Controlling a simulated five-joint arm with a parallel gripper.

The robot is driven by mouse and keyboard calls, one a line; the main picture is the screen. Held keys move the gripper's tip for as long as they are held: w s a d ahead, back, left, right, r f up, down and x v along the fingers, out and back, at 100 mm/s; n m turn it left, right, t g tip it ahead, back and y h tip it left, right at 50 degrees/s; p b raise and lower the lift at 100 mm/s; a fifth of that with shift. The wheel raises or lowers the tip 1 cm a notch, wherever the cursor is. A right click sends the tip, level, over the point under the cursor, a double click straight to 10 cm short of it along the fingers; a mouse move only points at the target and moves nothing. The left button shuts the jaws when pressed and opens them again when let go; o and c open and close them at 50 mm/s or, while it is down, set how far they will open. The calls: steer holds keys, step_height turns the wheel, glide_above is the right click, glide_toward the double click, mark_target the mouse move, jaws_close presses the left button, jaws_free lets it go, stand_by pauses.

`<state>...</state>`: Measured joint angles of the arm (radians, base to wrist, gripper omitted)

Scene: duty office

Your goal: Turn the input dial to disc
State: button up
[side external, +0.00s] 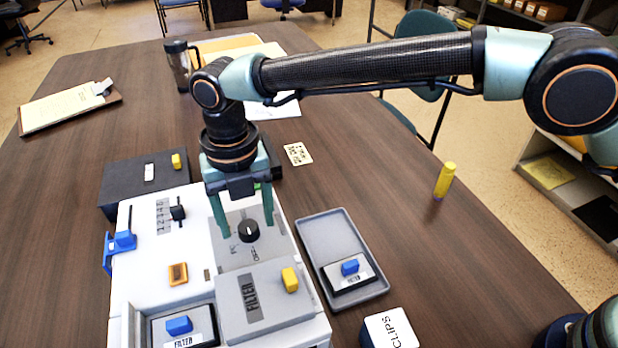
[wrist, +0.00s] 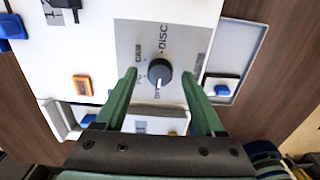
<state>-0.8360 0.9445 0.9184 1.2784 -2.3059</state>
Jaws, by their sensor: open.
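The input dial (side external: 249,231) is a round black knob on a grey plate on top of the white machine. In the wrist view the dial (wrist: 160,73) has a white pointer line directed down the picture, away from the word DISC (wrist: 163,37) printed above it. Other labels round it are too small to read surely. My gripper (side external: 247,229) points down over the plate. In the wrist view its green fingers (wrist: 158,72) are open, one on each side of the dial, with gaps between them and the knob.
The white machine (side external: 145,255) also carries a black slider (side external: 178,212), an amber switch (side external: 178,274) and a grey filter cover (side external: 262,318). A grey tray (side external: 310,236) with a blue-handled filter lies at its right. A yellow marker (side external: 445,182) stands on the table further right.

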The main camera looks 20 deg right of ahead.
steer(key=shift+f, duration=0.4)
steer(key=shift+c, duration=0.3)
jaws_close()
